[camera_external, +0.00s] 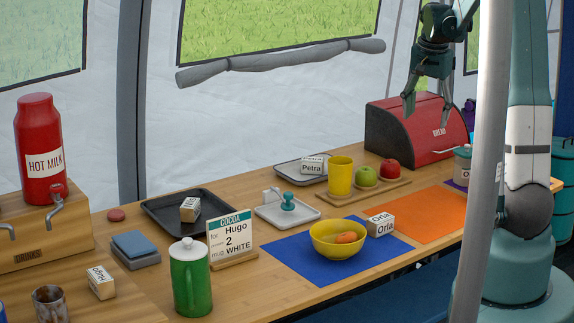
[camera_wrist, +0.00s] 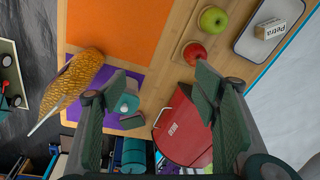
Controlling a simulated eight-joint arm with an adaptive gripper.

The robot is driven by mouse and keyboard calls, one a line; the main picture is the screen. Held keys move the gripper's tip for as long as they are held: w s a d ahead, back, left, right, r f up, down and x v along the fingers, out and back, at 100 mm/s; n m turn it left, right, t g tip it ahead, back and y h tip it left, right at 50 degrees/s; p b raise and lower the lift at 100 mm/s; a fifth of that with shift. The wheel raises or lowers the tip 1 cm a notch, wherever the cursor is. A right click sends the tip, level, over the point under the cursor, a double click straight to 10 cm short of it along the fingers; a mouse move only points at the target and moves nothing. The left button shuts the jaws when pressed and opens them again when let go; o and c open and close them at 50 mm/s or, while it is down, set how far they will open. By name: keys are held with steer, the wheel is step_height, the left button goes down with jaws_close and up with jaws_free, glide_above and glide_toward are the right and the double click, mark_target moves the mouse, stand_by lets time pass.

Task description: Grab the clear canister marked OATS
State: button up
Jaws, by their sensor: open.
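A small clear canister (camera_external: 462,168) with a teal lid stands right of the red bread box, partly hidden by the tent pole. I cannot read its label. In the wrist view a teal-lidded container (camera_wrist: 126,104), seen from above on the purple mat, seems to be the same canister, partly covered by a finger. My gripper (camera_external: 427,110) is open and empty, pointing down in the air in front of the bread box. In the wrist view my gripper (camera_wrist: 163,82) shows its fingers wide apart, with the canister by the left finger.
The red bread box (camera_external: 415,128) stands close beside the canister. A board with a red apple (camera_external: 390,169), green apple and yellow cup is to its left. An orange mat (camera_external: 425,215) lies bare in front. A yellow textured object (camera_wrist: 72,82) is left of the canister in the wrist view.

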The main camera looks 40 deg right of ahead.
mark_target(467, 148)
steer(key=d+f+m, duration=0.1)
steer(key=d+f, duration=0.2)
steer(key=d, duration=0.2)
steer(key=s+d+f+m+g+p, duration=0.1)
steer(key=d+f+m, duration=0.1)
steer(key=d+f, duration=0.2)
steer(key=d+f+m+y+p, duration=0.1)
steer(key=d+f, duration=0.3)
steer(key=d, duration=0.4)
steer(key=shift+s+d+f+m+g, duration=0.1)
steer(key=shift+s+m+g, duration=0.2)
steer(key=shift+m+g, duration=0.15)
steer(key=shift+s+d+f+p, duration=0.1)
steer(key=shift+d+f+p, duration=0.2)
steer(key=shift+d+f, duration=0.15)
steer(key=shift+r, duration=0.1)
steer(key=shift+f, duration=1.3)
steer(key=shift+f+b, duration=0.15)
steer(key=shift+b, duration=0.15)
steer(key=shift+s+f+b, duration=0.15)
steer(key=shift+f+b, duration=0.5)
steer(key=shift+f, duration=1.8)
steer(key=shift+c, duration=0.6)
